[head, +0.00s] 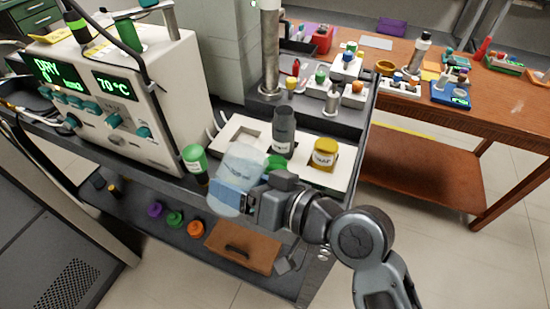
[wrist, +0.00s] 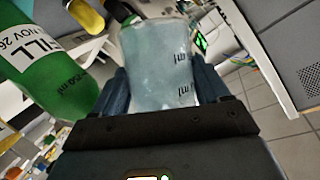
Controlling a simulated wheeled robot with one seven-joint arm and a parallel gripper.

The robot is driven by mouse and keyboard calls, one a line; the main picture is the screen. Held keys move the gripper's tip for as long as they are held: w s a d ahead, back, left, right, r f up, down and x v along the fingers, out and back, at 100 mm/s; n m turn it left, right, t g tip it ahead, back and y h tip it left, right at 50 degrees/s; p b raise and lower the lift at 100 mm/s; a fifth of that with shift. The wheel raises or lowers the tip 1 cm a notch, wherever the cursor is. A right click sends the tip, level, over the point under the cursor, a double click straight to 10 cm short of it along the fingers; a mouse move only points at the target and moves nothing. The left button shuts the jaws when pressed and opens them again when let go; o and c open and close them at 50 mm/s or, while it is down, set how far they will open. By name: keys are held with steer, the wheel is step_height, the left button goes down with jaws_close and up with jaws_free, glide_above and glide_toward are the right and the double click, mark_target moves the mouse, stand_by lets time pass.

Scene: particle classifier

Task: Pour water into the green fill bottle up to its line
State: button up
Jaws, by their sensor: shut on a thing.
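My gripper (head: 232,198) is shut on a clear, bluish beaker (head: 241,165). In the wrist view the beaker (wrist: 155,60), marked in ml, sits between the blue fingers of my gripper (wrist: 162,88). It looks tilted in the head view; its water level is not clear. The green fill bottle (wrist: 50,80), labelled FILL, stands close beside the beaker at the left of the wrist view. In the head view a green part (head: 275,162), apparently this bottle, shows behind the beaker and gripper. Its line and fill level are hidden or unclear.
A dark grey bottle (head: 283,132) and a yellow-lidded jar (head: 323,155) stand on the white tray (head: 240,125). A green-topped bottle (head: 194,158) stands left of the beaker, near the white instrument (head: 150,85). Colored caps lie on the lower shelf (head: 150,238).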

mark_target(254, 178)
steer(key=shift+w+d+r+m+p, duration=0.15)
steer(key=shift+r+p, duration=0.15)
steer(key=shift+r, duration=0.15)
steer(key=shift+w+d+r+m+p, duration=0.1)
steer(key=shift+r+m+p, duration=0.05)
steer(key=shift+r+p, duration=0.2)
steer(key=shift+r+m+y, duration=0.9)
steer(key=shift+r+m, duration=0.05)
steer(key=shift+m, duration=0.45)
stand_by(1.1)
steer(key=shift+f, duration=0.25)
steer(key=shift+f+m+y+b, duration=0.3)
steer(key=shift+f+m+b, duration=0.4)
steer(key=shift+f+b, duration=0.15)
stand_by(0.8)
steer(key=shift+w+d+r+m+y, duration=0.1)
steer(key=shift+d+r+m+y, duration=0.1)
steer(key=shift+r+m+y, duration=0.6)
stand_by(2.0)
